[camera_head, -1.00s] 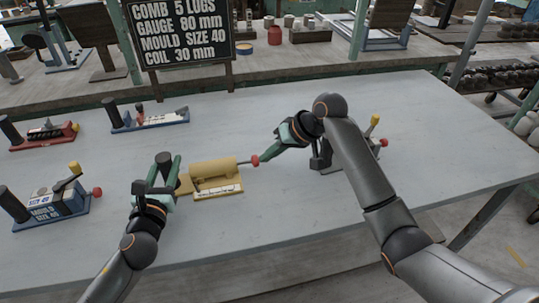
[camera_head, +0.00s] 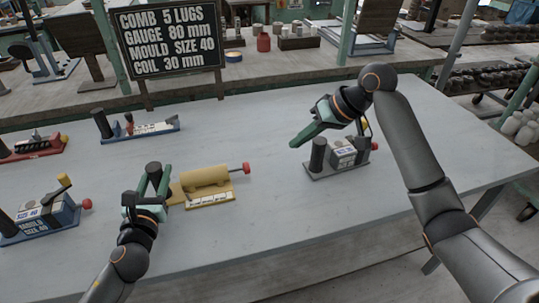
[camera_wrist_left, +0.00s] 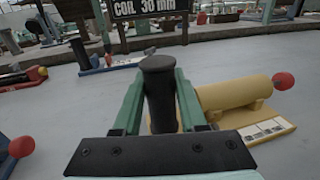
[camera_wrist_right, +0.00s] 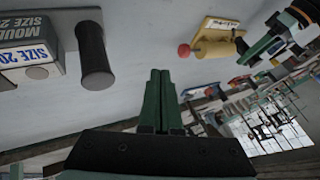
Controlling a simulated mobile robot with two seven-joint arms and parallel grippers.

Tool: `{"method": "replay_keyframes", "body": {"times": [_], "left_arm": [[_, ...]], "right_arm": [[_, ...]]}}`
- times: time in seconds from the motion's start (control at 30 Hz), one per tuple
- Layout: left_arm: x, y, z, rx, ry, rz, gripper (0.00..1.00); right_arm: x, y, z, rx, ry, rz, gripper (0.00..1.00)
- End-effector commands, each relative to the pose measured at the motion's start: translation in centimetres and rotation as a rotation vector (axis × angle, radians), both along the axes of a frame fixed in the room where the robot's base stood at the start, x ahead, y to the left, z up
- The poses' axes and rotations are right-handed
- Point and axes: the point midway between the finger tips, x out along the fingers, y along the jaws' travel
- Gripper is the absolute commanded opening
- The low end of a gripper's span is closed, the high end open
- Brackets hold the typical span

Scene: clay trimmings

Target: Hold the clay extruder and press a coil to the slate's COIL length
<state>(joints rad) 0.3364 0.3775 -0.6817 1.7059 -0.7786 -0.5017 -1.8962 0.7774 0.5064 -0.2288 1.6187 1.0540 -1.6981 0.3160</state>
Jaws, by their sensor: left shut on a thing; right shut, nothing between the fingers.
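The yellow clay extruder (camera_head: 205,177) lies on the grey table, with a barrel, a white scale strip along its front and a red plunger knob (camera_head: 246,168) sticking out to the right. My left gripper (camera_head: 157,183) is shut around its upright black handle (camera_wrist_left: 160,90) at the left end. The knob also shows in the right wrist view (camera_wrist_right: 184,50). No coil can be made out. My right gripper (camera_head: 294,144) is shut and empty, raised to the right of the knob and apart from it. The slate (camera_head: 168,43) reads COIL 30 mm.
A grey mould block (camera_head: 340,157) with a black post stands below and right of my right gripper. A blue mould block (camera_head: 45,218) stands at left, with a red tool (camera_head: 32,148) and a blue tool (camera_head: 140,129) behind. The table between extruder and grey block is clear.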

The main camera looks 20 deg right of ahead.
Motion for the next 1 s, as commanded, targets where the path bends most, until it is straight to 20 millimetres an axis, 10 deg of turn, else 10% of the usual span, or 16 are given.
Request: {"method": "replay_keyframes", "body": {"times": [0.53, 1.0], "left_arm": [[-0.2, -0.1, -0.9, 0.003, 0.017, -0.001, 0.00], [-0.2, -0.1, -0.9, 0.003, 0.017, -0.001, 0.00]], "right_arm": [[3.6, 4.6, -8.0, 0.003, 0.005, 0.001, 0.00], [3.6, 8.6, -7.9, 0.001, -0.001, 0.000, 0.00]]}}
